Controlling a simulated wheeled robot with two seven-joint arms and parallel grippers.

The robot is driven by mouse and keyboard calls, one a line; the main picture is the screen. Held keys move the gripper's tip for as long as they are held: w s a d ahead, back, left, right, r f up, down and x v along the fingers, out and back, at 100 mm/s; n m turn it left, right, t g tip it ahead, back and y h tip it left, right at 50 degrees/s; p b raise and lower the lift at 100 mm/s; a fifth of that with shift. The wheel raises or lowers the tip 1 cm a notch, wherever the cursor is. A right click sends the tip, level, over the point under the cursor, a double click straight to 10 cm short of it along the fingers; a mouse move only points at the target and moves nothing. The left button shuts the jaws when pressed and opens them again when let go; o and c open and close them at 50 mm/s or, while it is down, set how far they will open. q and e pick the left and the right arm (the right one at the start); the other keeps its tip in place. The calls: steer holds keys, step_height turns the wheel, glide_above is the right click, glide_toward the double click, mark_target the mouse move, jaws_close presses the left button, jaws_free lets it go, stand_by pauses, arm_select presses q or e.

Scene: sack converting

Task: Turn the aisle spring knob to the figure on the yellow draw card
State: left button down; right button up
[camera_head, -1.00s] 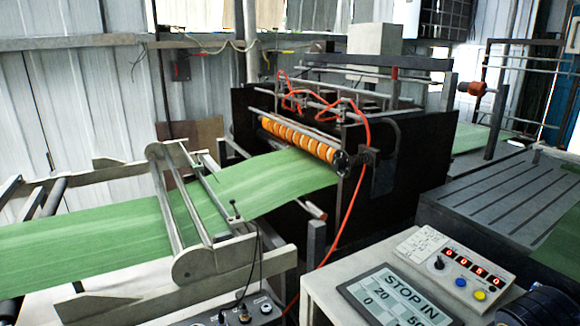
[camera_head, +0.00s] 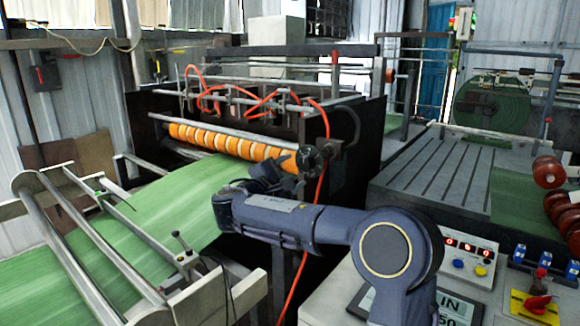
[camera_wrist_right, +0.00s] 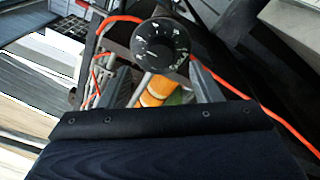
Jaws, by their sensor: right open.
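The spring knob (camera_head: 309,158) is a dark round dial at the right end of the orange roller. In the right wrist view the black dial (camera_wrist_right: 160,45) faces me, with white marks around its rim too small to read surely. My right gripper (camera_head: 272,174) is just left of and below the dial in the head view. In the wrist view its open fingers stand either side of the line to the dial, apparently short of it and empty. I cannot pick out a yellow card with a readable figure. My left gripper is out of view.
An orange hose (camera_head: 320,215) hangs beside the dial. Green web (camera_head: 180,195) runs under the roller (camera_head: 235,145). A control box (camera_head: 470,258) with a red display stands right of my arm. A red knob sits on a yellow plate (camera_head: 520,304). My arm partly hides the placard (camera_head: 460,306).

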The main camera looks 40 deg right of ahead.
mark_target(304, 164)
steer(key=p+x, duration=0.1)
steer(key=x, duration=0.4)
steer(key=shift+w+d, duration=0.1)
steer(key=shift+w, duration=0.05)
steer(key=c, duration=1)
